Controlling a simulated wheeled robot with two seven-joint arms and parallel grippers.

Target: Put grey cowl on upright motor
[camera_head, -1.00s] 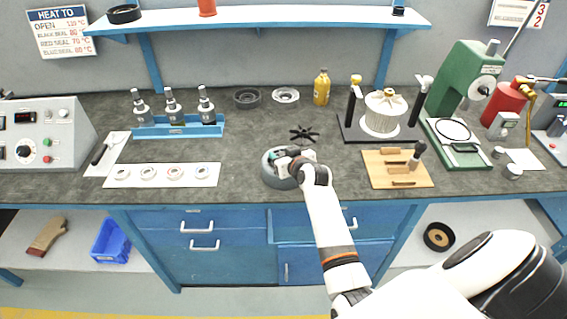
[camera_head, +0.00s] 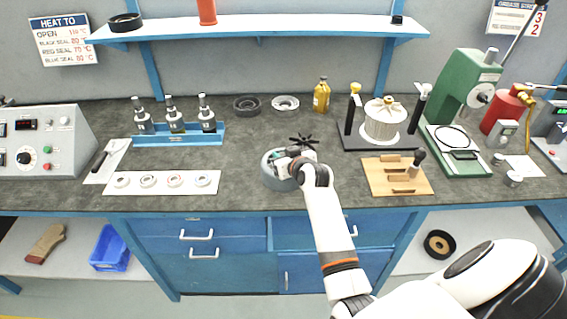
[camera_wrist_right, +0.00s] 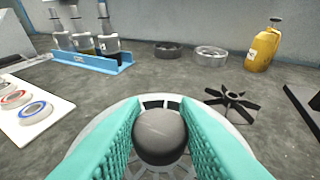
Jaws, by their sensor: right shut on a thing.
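The grey cowl (camera_head: 271,180) is a round grey shell on the bench in front of the middle. In the right wrist view its pale rim (camera_wrist_right: 92,130) curves around a dark round knob (camera_wrist_right: 160,137). My right gripper (camera_head: 284,162) is over the cowl, and its teal finger pads are shut on the knob. Whether the cowl touches the bench is hard to tell. A pale ribbed cylinder, apparently the upright motor (camera_head: 381,122), stands on a black base (camera_head: 362,143) between two posts, right of the cowl. My left gripper is out of view.
A black fan wheel (camera_head: 303,140) lies just behind the cowl. A wooden tool board (camera_head: 377,181) lies to the right, in front of the motor. A yellow bottle (camera_head: 321,97) and two rings stand behind. A green press (camera_head: 463,90) is farther right.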

